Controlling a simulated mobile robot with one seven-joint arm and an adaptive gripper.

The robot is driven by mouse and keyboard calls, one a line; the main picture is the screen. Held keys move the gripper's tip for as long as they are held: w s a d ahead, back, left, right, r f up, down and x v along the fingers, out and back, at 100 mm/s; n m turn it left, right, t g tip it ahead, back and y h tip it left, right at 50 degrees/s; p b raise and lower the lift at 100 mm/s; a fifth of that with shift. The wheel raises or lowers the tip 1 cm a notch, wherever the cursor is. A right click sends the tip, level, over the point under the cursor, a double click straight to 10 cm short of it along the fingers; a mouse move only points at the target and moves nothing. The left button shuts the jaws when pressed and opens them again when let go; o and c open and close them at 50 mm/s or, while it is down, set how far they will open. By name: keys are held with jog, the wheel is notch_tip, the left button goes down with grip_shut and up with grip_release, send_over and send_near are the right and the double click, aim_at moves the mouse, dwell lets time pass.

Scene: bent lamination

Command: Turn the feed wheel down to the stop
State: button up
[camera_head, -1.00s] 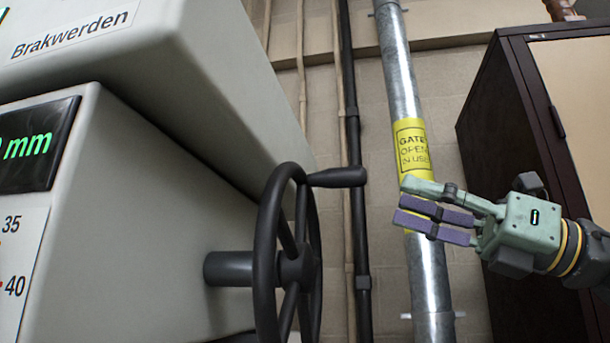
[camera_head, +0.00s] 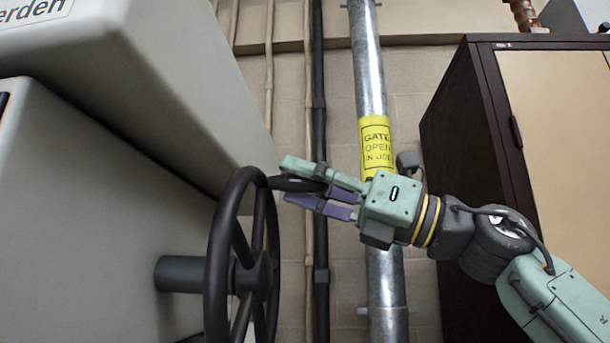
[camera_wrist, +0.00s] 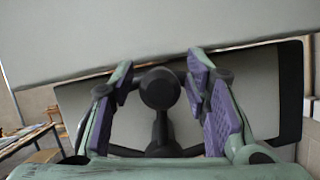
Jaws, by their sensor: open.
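The feed wheel (camera_head: 217,265) is a black spoked handwheel on a dark shaft at the side of the grey machine, in the head view. Its crank handle (camera_head: 296,184) sticks out to the right from the top of the rim. My gripper (camera_head: 302,186) is at that handle, with its green and purple fingers on either side of it. In the wrist view the round end of the handle (camera_wrist: 160,88) lies between the two open fingers, with visible gaps to both. The wheel's hub and lower spokes are partly hidden behind the handle there.
The grey machine body (camera_head: 100,190) fills the left, with an overhanging upper housing (camera_head: 130,75). A metal pipe with a yellow sign (camera_head: 376,145) stands behind my gripper. A dark cabinet (camera_head: 470,140) is at the right. A table (camera_wrist: 25,140) shows at the wrist view's left.

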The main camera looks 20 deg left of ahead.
jog(key=shift+c, duration=0.5)
grip_shut()
dwell(0.4)
